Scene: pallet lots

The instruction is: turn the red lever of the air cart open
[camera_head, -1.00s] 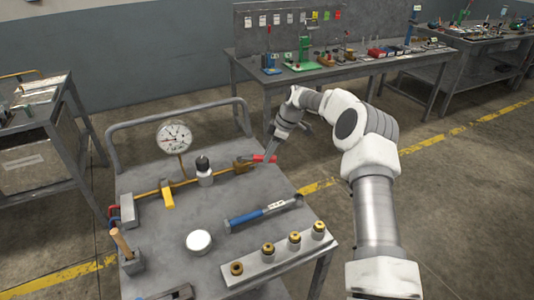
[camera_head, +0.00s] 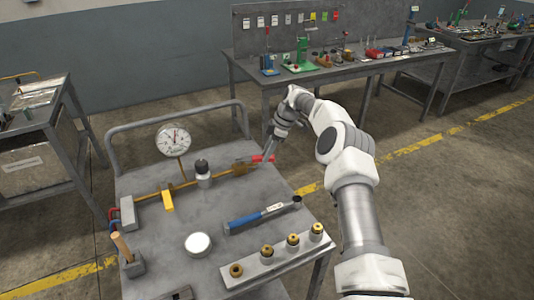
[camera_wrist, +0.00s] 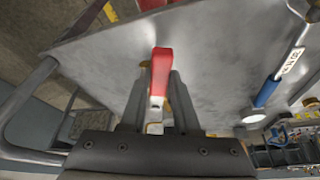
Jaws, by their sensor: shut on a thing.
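The air cart (camera_head: 150,230) is a grey metal table with a brass pipe line along its back part. The red lever (camera_head: 263,158) sits at the right end of this line, by a brass valve body (camera_head: 241,166). My gripper (camera_head: 270,155) reaches down to the lever from behind right. In the wrist view my gripper (camera_wrist: 157,100) has a finger on each side of the red lever (camera_wrist: 160,72) and is shut on it. The lever's end sticks out past the fingertips. The exact lever angle is hard to tell in the head view.
A round pressure gauge (camera_head: 173,140) stands on the line, left of a black-topped fitting (camera_head: 203,172). A yellow lever (camera_head: 167,198) is further left. A blue-handled tool (camera_head: 260,215) and a block with several brass fittings (camera_head: 278,258) lie in front. A workbench (camera_head: 340,65) stands behind.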

